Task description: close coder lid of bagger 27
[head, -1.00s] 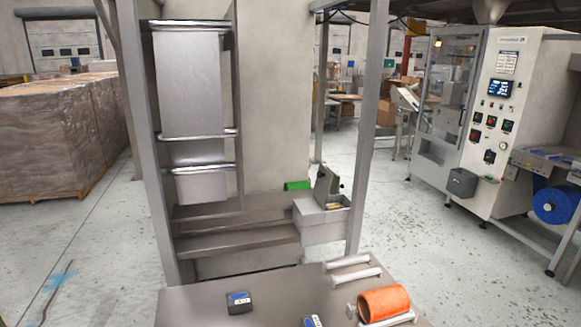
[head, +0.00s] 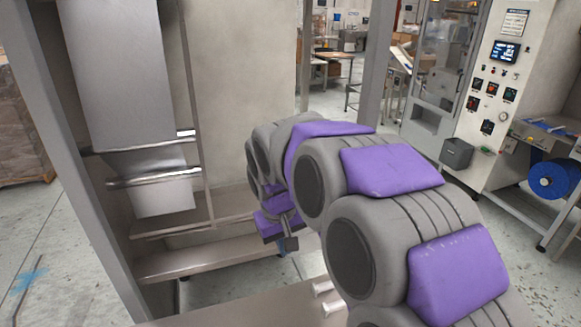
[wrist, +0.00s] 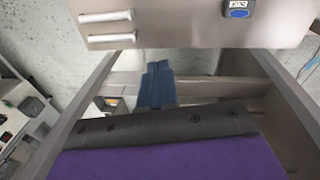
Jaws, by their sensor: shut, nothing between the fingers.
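The coder and its lid do not show in the head view, where my arm covers that part of the bagger frame. In the wrist view, a small pale box with an orange-yellow patch (wrist: 107,103), perhaps part of the coder, shows left of my fingers; its lid cannot be made out. My gripper (head: 289,244) is at the lower shelf's right end in the head view. Its blue fingers also show in the wrist view (wrist: 158,68), shut together and empty. I cannot tell whether they touch anything.
Steel posts (head: 92,170) and a lower shelf (head: 205,254) frame the bagger. A bench (head: 245,308) is in front; its white rollers (wrist: 107,17) and a blue-labelled box (wrist: 238,9) show in the wrist view. Another machine (head: 510,110) with a blue roll (head: 553,180) stands right.

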